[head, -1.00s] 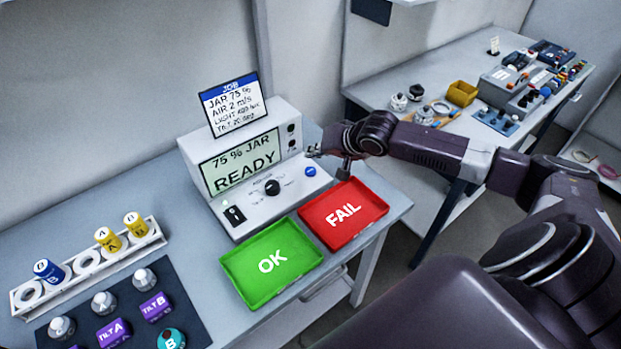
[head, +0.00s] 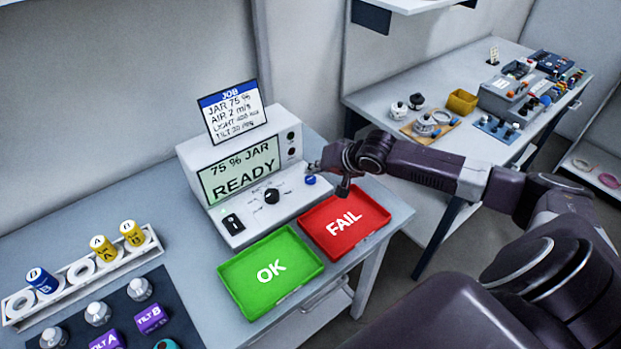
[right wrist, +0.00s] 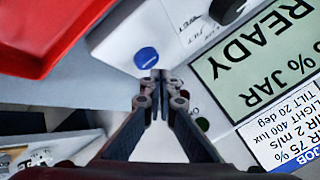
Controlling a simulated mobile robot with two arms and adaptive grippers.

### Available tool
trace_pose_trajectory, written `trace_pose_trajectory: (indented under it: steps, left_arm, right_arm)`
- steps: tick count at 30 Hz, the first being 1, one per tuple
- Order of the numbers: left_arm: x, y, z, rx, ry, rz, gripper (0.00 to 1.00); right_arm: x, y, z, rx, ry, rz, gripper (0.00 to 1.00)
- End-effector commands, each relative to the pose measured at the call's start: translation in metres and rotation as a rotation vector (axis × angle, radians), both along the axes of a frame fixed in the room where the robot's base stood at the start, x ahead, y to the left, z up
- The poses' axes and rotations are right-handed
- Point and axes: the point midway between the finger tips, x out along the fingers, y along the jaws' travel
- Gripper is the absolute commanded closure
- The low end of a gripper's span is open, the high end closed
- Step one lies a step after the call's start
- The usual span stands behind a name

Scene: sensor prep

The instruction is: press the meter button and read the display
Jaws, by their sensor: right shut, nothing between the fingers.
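The white meter (head: 212,160) stands on the bench at the back. Its green display (head: 240,170) reads "75 % JAR READY". A blue button (head: 310,180) is on the right of its sloped front panel, with a black knob (head: 272,196) to the left. My right gripper (head: 313,168) is shut and empty, with its fingertips just above and behind the blue button in the head view. In the right wrist view the shut fingertips (right wrist: 155,76) appear close to the blue button (right wrist: 146,57); I cannot tell contact. My left gripper is not in view.
A red FAIL tray (head: 345,222) and a green OK tray (head: 270,268) lie in front of the meter. A job card (head: 233,110) stands on top of it. A white rack (head: 80,272) with several jars is at left. A second bench is at right.

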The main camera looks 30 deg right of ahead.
Motion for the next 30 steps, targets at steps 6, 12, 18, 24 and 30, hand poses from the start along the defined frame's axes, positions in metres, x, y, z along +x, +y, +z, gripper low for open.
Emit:
trace_pose_trajectory:
  steps: [6, 12, 18, 24, 30]
  left_arm:
    - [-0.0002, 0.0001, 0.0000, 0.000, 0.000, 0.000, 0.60]
    - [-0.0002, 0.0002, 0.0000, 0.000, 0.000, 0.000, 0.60]
    - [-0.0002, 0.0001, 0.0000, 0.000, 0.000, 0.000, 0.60]
    - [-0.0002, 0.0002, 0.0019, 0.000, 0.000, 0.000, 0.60]
    - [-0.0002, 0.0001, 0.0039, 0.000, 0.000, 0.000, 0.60]
  right_arm:
    - [0.0000, 0.0000, 0.0002, 0.000, 0.000, 0.000, 1.00]
    - [0.0000, -0.0001, 0.0001, 0.000, 0.000, 0.000, 1.00]
    - [0.0000, -0.0001, 0.0001, 0.000, 0.000, 0.000, 1.00]
    - [-0.0001, 0.0001, -0.0025, 0.001, 0.001, 0.000, 1.00]
    - [0.0001, 0.0004, -0.0079, 0.001, 0.000, 0.000, 1.00]
